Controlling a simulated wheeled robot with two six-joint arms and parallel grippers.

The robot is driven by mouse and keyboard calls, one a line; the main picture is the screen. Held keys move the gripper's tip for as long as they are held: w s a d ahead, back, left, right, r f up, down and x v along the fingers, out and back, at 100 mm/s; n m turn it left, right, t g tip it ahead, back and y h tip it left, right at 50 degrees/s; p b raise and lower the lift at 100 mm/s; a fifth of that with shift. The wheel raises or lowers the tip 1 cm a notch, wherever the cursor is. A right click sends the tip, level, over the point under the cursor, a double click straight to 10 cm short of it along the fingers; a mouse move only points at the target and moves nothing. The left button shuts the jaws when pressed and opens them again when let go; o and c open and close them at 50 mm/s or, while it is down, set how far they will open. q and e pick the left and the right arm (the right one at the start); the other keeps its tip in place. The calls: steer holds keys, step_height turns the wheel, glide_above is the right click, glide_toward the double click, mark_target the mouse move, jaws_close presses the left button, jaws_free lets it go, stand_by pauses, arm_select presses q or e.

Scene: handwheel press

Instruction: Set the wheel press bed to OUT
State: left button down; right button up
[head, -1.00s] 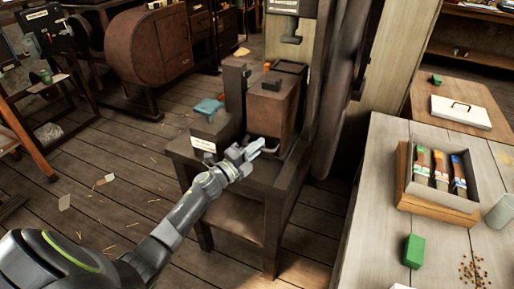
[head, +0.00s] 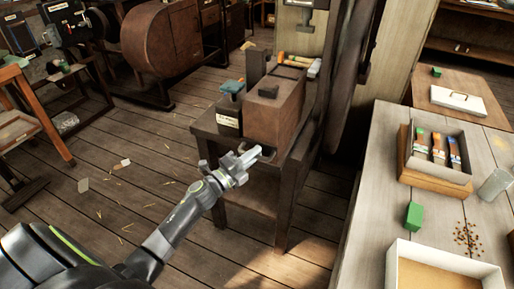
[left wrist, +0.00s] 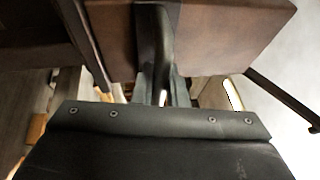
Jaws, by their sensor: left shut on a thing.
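The press bed (head: 277,112) is a brown box on the dark wooden stand of the press. It sits forward on the stand, near its front edge. A dark handle (head: 268,153) is at its lower front. My left gripper (head: 254,158) is at this handle and shut on it. In the left wrist view the dark handle (left wrist: 158,48) runs down from the brown bed (left wrist: 225,25) toward the fingers, whose tips are hard to make out. The press's wheel does not show clearly. My right gripper is not in view.
A block with a white label (head: 228,121) and a teal item (head: 232,87) stand left of the bed. A table (head: 365,190) on the right carries a tool box (head: 440,152), a green block (head: 413,215) and an open tray (head: 440,261). The floor at left is mostly clear.

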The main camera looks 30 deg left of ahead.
arm_select(q)
steer(key=s, duration=1)
steer(key=shift+d+f+p, duration=0.15)
steer(key=shift+d+p, duration=0.15)
steer(key=shift+p, duration=0.15)
steer(key=c, duration=1.7)
jaws_free()
steer(key=shift+s, duration=0.15)
steer(key=shift+o, duration=1.2)
steer(key=shift+s, duration=0.15)
